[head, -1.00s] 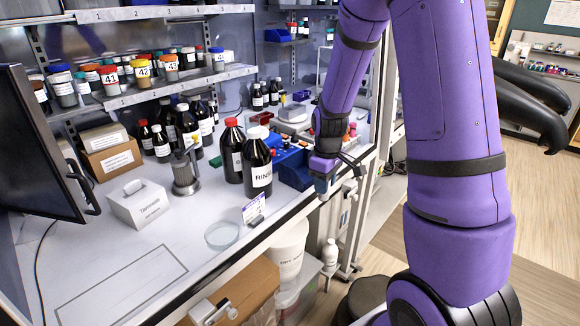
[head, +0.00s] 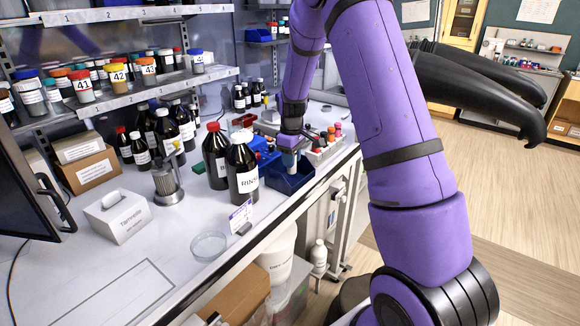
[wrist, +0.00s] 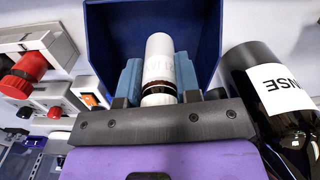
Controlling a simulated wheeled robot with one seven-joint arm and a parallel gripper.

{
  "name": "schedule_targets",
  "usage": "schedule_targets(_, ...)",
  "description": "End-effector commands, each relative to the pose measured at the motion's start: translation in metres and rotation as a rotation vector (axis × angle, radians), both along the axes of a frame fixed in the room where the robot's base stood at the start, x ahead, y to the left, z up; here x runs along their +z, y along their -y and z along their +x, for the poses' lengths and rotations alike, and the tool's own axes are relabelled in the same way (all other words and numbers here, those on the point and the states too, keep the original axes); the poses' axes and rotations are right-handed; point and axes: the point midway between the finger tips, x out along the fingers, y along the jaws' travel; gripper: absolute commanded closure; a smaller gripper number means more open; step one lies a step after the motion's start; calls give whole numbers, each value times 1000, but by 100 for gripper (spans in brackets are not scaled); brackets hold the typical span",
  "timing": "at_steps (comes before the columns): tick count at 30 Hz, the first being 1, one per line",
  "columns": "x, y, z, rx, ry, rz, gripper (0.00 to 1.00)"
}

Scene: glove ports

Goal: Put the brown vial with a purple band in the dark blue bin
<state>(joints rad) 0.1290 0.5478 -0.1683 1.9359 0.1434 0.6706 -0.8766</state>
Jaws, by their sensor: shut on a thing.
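The dark blue bin (head: 292,184) stands at the bench's front edge, right of the RINSE bottle. Its walls also show in the wrist view (wrist: 110,38). My gripper (head: 288,160) is over the bin's opening, its fingers pointing into it. In the wrist view my gripper (wrist: 159,80) has its blue fingers shut on either side of a vial (wrist: 159,58). The vial shows a white body or label and a dark brown part near the palm; I cannot make out a purple band. The bin's floor below it is mostly hidden.
The dark RINSE bottle (head: 242,170) stands close to the bin's left, and another dark bottle (head: 215,155) beside it. A rack with coloured caps (head: 325,143) is behind right. A glass dish (head: 208,245) lies at the front edge.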

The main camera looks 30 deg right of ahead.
Motion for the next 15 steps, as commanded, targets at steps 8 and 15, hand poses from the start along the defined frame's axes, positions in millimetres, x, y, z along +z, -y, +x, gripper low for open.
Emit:
schedule_targets(8,-10,2,13,1,-3,-1,92)
schedule_targets(15,-37,2,12,1,-1,0,92)
